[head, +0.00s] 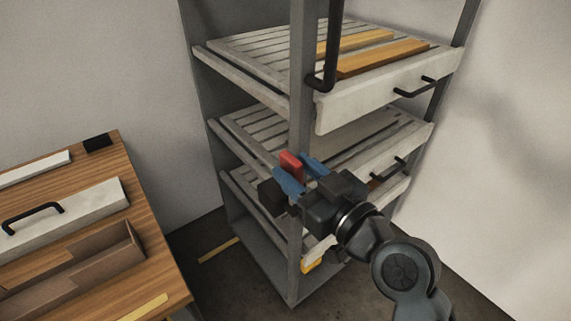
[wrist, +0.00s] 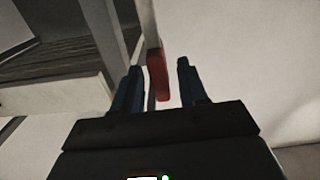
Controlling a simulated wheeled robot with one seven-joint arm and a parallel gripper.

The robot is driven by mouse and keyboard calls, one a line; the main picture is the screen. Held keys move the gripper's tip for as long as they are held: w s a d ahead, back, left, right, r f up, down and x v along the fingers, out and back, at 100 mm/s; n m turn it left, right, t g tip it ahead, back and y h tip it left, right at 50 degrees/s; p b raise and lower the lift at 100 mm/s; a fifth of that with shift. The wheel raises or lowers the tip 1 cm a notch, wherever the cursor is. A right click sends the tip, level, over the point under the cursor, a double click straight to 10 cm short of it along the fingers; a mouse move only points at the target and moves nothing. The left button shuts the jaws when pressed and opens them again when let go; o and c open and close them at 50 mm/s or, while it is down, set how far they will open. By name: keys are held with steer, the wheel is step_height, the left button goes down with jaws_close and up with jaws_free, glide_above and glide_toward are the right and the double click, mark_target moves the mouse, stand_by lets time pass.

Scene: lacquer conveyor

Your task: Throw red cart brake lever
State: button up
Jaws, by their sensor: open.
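The red brake lever (head: 290,161) shows on the near upright post of the grey rack cart, at about the height of the middle shelf. My gripper (head: 301,172) is open at the lever, with its blue fingers on either side of it in the head view. In the wrist view the red lever (wrist: 157,75) stands between the two fingers of my gripper (wrist: 157,83), nearer the left finger. A gap shows between the lever and the right finger. I cannot tell whether the left finger touches it. The lever's mount is partly hidden.
The rack cart's post (head: 301,95) rises beside my gripper. Its slatted upper shelf (head: 240,48) holds orange-brown boards (head: 385,57), and drawer fronts with black handles face right. A wooden table (head: 160,262) with a handled white panel (head: 85,215) stands at left. Floor shows between them.

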steer(key=shift+b+v, duration=0.35)
steer(key=shift+v, duration=1.45)
